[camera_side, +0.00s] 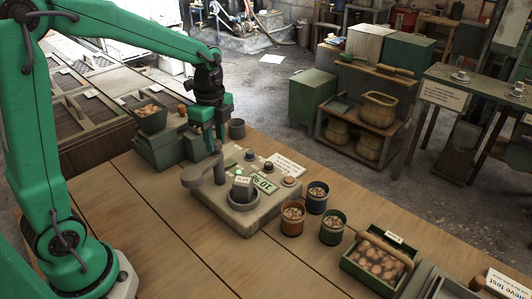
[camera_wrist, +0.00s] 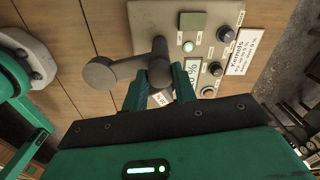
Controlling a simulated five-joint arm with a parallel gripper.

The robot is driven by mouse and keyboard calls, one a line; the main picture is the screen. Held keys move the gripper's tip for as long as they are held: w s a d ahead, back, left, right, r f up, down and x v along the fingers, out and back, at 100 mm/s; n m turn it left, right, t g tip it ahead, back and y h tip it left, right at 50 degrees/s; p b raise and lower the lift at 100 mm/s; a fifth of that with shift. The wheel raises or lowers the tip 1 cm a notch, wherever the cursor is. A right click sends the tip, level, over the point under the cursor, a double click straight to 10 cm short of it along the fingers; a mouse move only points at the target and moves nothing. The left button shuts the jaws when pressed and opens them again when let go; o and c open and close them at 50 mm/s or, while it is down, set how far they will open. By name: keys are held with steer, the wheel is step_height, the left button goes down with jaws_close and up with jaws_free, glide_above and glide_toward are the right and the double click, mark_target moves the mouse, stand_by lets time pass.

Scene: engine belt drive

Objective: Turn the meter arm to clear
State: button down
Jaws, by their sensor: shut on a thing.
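The meter (camera_side: 250,215) is a pale box on the wooden bench, with a round cup (camera_side: 242,190), a display, buttons and knobs on top. Its grey meter arm (camera_side: 192,177) has a round disc on one end. The disc sits left of the cup in the side view, apart from it, and the cup's mouth looks uncovered. My gripper (camera_side: 214,140) points down over the meter and is shut on the meter arm near its upright part. In the wrist view the fingers (camera_wrist: 160,88) flank the bar, and the disc (camera_wrist: 99,73) sticks out to the left.
Three small cups of kernels (camera_side: 292,219) stand right of the meter, with a wooden-handled crate (camera_side: 362,285) beyond. A printed card (camera_side: 287,164) lies by the meter. Bare bench lies in front.

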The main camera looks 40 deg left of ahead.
steer(key=shift+m, duration=1.2)
steer(key=c, duration=1.1)
jaws_free()
steer(key=shift+r, duration=0.15)
steer(key=shift+r, duration=3.8)
